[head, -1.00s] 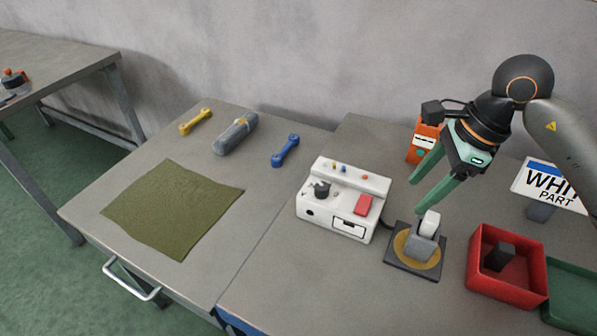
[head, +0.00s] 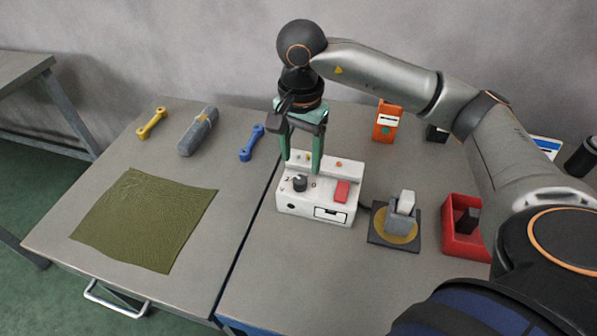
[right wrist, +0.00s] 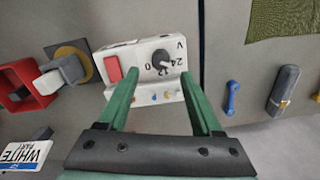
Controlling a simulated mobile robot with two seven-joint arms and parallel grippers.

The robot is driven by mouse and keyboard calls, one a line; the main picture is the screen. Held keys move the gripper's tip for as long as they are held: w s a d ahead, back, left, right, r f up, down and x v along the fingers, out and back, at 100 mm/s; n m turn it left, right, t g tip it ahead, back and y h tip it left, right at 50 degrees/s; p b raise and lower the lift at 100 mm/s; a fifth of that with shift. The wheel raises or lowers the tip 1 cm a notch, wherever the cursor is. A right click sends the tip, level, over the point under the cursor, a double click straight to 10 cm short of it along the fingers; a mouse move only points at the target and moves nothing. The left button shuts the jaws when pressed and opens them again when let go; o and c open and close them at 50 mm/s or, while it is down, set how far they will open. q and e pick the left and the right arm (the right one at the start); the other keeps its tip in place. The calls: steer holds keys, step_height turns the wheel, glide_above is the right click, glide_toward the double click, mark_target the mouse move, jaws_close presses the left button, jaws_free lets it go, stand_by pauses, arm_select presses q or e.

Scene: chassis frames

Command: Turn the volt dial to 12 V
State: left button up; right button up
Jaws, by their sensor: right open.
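The white power box (head: 288,207) stands on the right-hand bench, with a black volt dial (head: 299,183) on its top left and a red switch (head: 342,190) to the right. In the right wrist view the dial (right wrist: 160,58) appears upside down, beside the marks 24, 12, 0 and V. I cannot tell for sure which mark its pointer faces. My right gripper (head: 301,163) is open and empty, pointing down over the box's back part. In the wrist view its green fingertips (right wrist: 158,79) are spread on either side of the dial, apart from it.
A grey block stand (head: 398,228), a red bin (head: 452,243) and an orange box (head: 387,122) are to the right.

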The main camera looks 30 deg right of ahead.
mark_target(300, 179)
step_height(300, 179, down, 6)
steer(key=shift+r, duration=0.15)
steer(key=shift+c, duration=0.3)
jaws_close()
stand_by(0.4)
